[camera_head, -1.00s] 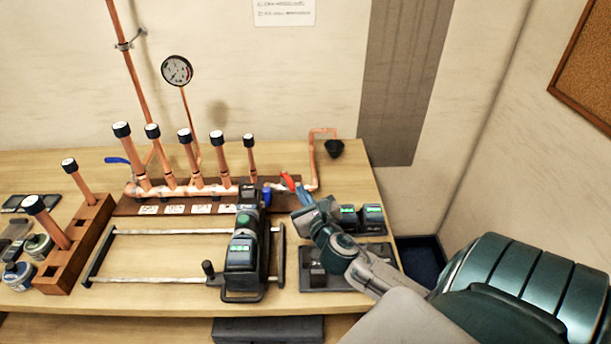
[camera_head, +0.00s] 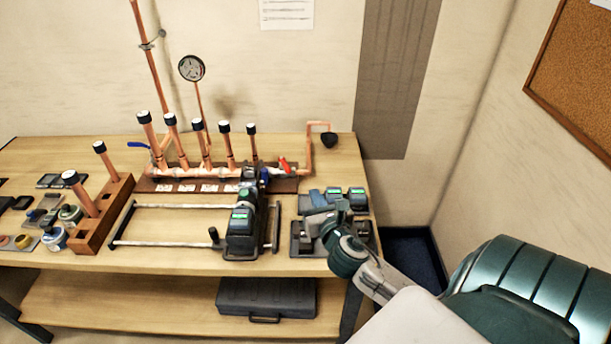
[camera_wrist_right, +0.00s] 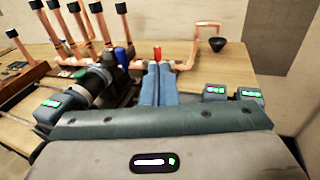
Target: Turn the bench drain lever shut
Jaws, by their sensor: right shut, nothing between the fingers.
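The drain lever, a small red handle (camera_head: 284,163), sits at the right end of the copper manifold (camera_head: 200,169), beside the pipe that rises and bends over to a black funnel (camera_head: 328,140). The red handle also shows in the right wrist view (camera_wrist_right: 157,53), just beyond my fingertips. My right gripper (camera_head: 318,196) is over the right side of the bench, in front of the lever and apart from it in the head view. In the right wrist view its two blue fingers (camera_wrist_right: 157,84) lie together with nothing between them. My left gripper is not in view.
A black tool on rails (camera_head: 240,228) stands left of my right gripper. Chargers with green displays (camera_head: 345,196) sit right of it. A wooden rack (camera_head: 108,215) with copper tubes is at left. A blue lever (camera_head: 137,145) is at the manifold's left end. A dark case (camera_head: 266,298) lies below.

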